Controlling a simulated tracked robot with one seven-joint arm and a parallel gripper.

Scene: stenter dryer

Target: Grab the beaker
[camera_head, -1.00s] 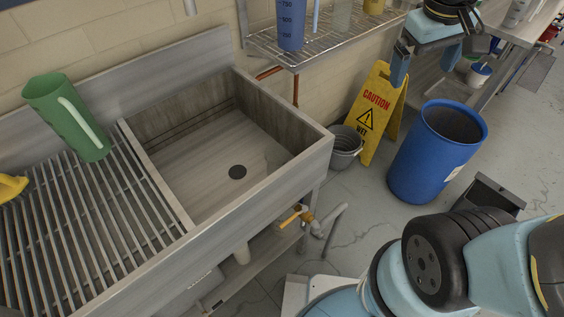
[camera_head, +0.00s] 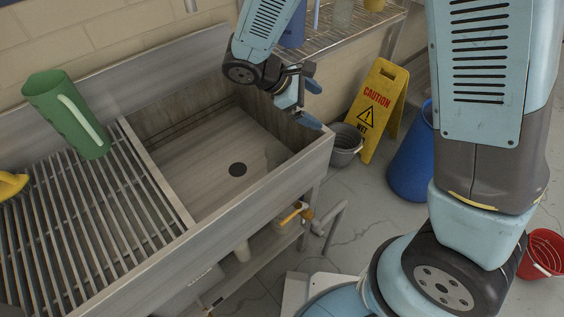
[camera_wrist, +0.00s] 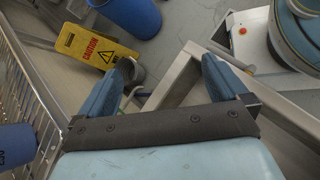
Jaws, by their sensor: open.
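A tall blue beaker with white graduation marks (camera_head: 292,28) stands on the wire shelf behind the sink, partly hidden by my arm. What looks like the same beaker shows at the left edge of the wrist view (camera_wrist: 16,148), cut off. A green jug with a pale stripe (camera_head: 66,114) stands on the slatted drainboard at left. Which one the task calls the beaker is not certain. My gripper (camera_head: 310,104) is over the sink's right rim, in front of and below the shelf. In the wrist view its two blue fingers (camera_wrist: 166,62) are apart with nothing between them.
The steel sink (camera_head: 190,155) lies below my gripper. The wire shelf (camera_head: 325,42) also holds a clear and a yellow vessel. A yellow caution sign (camera_head: 377,105), a grey bucket (camera_head: 345,148), a blue barrel (camera_head: 408,165) and a red bucket (camera_head: 542,255) stand on the floor.

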